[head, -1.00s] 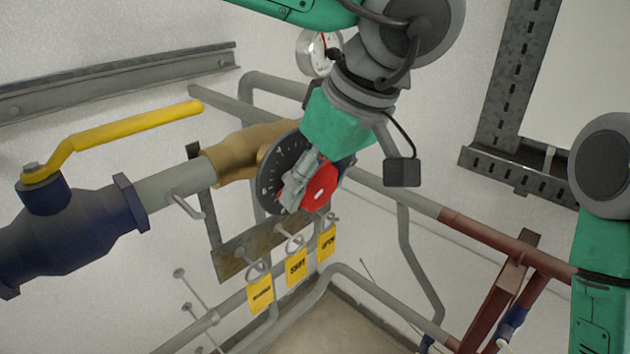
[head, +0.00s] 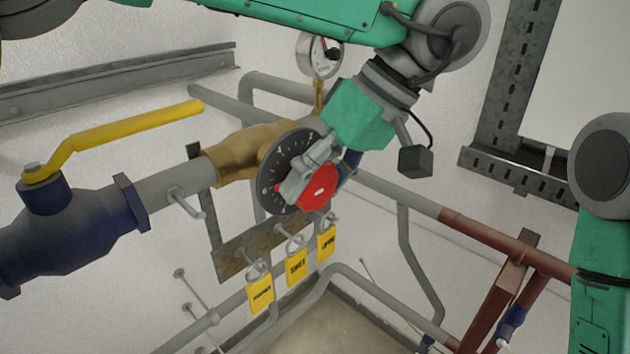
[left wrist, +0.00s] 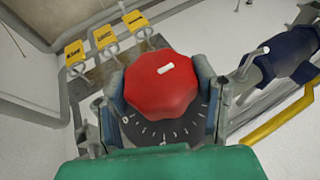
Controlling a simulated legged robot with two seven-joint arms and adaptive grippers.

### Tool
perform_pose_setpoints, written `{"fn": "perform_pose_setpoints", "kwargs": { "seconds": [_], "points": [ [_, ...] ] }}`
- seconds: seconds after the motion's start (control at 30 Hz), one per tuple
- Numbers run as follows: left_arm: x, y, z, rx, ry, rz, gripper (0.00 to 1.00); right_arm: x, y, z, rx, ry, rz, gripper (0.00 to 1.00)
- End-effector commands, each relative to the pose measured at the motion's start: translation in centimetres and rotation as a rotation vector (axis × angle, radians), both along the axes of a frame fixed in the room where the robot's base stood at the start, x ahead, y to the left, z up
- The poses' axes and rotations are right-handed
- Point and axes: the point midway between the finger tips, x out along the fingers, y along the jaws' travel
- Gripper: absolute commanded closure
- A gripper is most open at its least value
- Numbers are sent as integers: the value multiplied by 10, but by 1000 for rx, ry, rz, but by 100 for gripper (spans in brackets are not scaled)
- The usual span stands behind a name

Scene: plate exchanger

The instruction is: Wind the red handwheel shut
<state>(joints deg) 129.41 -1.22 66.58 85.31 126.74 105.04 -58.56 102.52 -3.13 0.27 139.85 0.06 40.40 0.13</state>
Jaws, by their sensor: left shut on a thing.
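The red handwheel (head: 321,187) sits in front of a dark round dial (head: 272,186) with white marks, on a brass valve body (head: 240,152). My left gripper (head: 306,180) is shut on the handwheel, reaching it from the upper right. In the left wrist view the red handwheel (left wrist: 162,84) lies between the two fingers (left wrist: 163,98), with a white mark on its face and the dial (left wrist: 165,130) behind it. My right gripper is not in view; only part of my right arm shows at the right edge.
A yellow lever (head: 130,125) stands on a dark blue valve (head: 60,225) at the left. A gauge (head: 318,55) is above the dial. Yellow tags (head: 296,267) hang on hooks below. Grey and red-brown pipes run behind and to the right.

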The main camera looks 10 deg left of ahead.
Motion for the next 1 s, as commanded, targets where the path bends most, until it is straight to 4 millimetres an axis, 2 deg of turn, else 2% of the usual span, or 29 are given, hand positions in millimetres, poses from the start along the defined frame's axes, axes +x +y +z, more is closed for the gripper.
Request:
{"fn": "perform_pose_setpoints", "kwargs": {
  "seconds": [0.07, 0.1, 0.13, 0.17, 0.57, 0.67, 1.0],
  "points": [
    [2, 0, 3, -3, -9, 1, 76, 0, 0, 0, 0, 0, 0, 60],
    [2, 0, 3, -3, -9, 2, 40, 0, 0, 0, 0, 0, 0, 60],
    [2, 0, 3, -3, -9, 2, 29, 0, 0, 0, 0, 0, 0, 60],
    [2, 0, 3, -3, -9, 2, 25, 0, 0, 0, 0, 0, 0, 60],
    [1, -4, 7, -2, -6, 1, 25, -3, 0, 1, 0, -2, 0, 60],
    [2, -11, 19, -2, -7, 1, 25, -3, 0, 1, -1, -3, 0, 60],
    [8, -50, 80, 2, -11, 3, 25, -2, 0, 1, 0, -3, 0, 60]
  ]
}}
